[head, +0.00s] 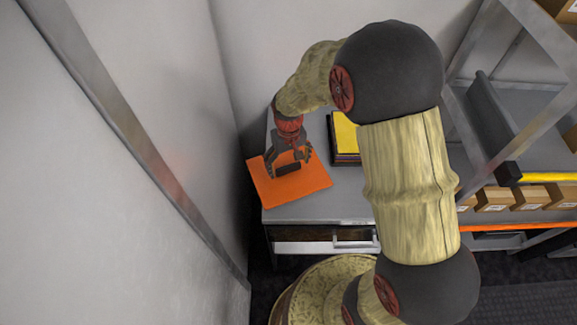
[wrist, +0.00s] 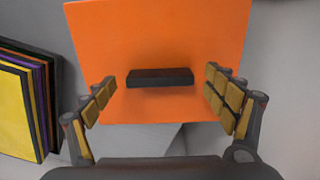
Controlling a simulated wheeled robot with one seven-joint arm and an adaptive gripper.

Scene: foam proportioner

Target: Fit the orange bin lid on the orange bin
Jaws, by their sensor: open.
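The orange bin lid (head: 310,183) is a flat orange panel with a dark bar handle (wrist: 160,77) across its middle. It lies at the left end of a grey worktop, and I cannot tell what is under it. It fills the upper middle of the wrist view (wrist: 160,35). My gripper (head: 290,167) is over the lid, pointing down. In the wrist view my gripper (wrist: 160,98) is open, one finger on each side of the handle, with gaps on both sides. No orange bin can be made out in either view.
A stack of coloured panels, yellow on top (head: 345,134), stands right of the lid on the grey worktop (head: 335,205). A pale wall (head: 190,110) is close on the left. Shelving with cardboard boxes (head: 530,196) is at the right.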

